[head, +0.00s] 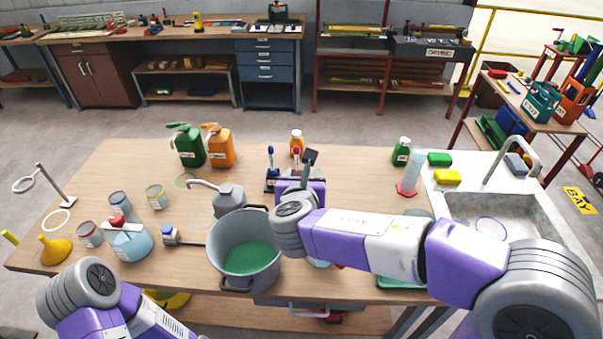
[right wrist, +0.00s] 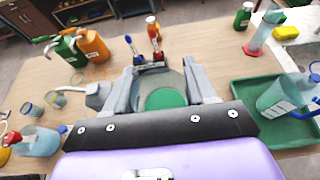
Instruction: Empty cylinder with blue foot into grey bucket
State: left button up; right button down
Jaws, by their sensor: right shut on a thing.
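The grey bucket (head: 227,264) stands on the bench with green inside it. My right gripper (head: 303,180) is just behind and to the right of the bucket in the head view, partly hidden by its own arm. In the right wrist view my right gripper (right wrist: 162,78) is shut on a see-through greyish thing, taken as the cylinder. Green shows between the fingers; I cannot tell whether it is in the cylinder or in the bucket beyond. The blue foot is hidden. My left arm is at the lower left; its gripper is out of view.
A grey jug (head: 230,198) stands behind the bucket, a beaker (head: 132,243) to its left. A rack (right wrist: 150,67) lies beyond the right gripper. A green tray (right wrist: 245,92) with a beaker is at right. A red-footed cylinder (head: 411,174) stands by the sink (head: 485,203).

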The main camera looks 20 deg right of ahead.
jog(key=shift+s, duration=0.1)
jog(key=shift+w+a+n+h+p, duration=0.6)
jog(key=shift+a+n+h+p, duration=1.05)
jog(key=shift+a+p, duration=1.55)
jog(key=f+n, duration=0.1)
jog(key=n, duration=0.1)
jog(key=f+n+t+h, duration=0.1)
jog(key=f, duration=0.1)
jog(key=a+f+n+h+p, duration=0.1)
jog(key=f+n, duration=0.1)
jog(key=shift+w+n, duration=0.1)
jog(key=shift+n, duration=0.25)
jog(key=shift+a+f+n+t+h, duration=0.2)
jog(key=shift+f+n+t, duration=0.1)
jog(key=shift+f+n, duration=0.5)
jog(key=shift+a+f+n+t+h, duration=0.15)
jog(key=shift+f+n+t, duration=0.25)
jog(key=shift+f, duration=0.65)
